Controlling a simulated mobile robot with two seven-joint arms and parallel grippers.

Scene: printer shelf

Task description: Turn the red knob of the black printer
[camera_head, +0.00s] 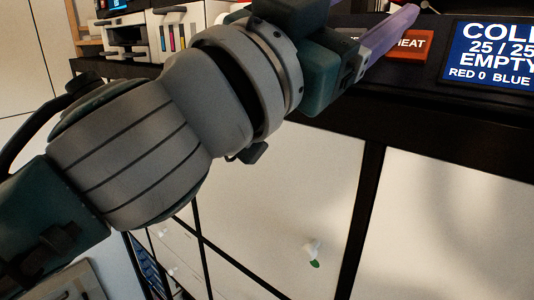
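The black printer's dark front panel (436,72) runs along the upper right, partly cut off by the frame. It carries a red-orange button marked HEAT (411,45) and a blue screen (492,52) reading COLD, 25/25, EMPTY. I cannot make out a red knob; it may be hidden behind my arm or outside the frame. My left gripper (388,36) reaches in from the left, with a pale purple finger in front of the panel beside the HEAT button. Whether it touches the panel, and how far apart the fingers are, I cannot tell. My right gripper is not in view.
A white printer (178,36) with coloured ink strips stands on the shelf at the upper left. Below are pale cabinet fronts (440,220) in black frames. A small white and green piece (313,252) shows on one front. My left arm blocks much of the view.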

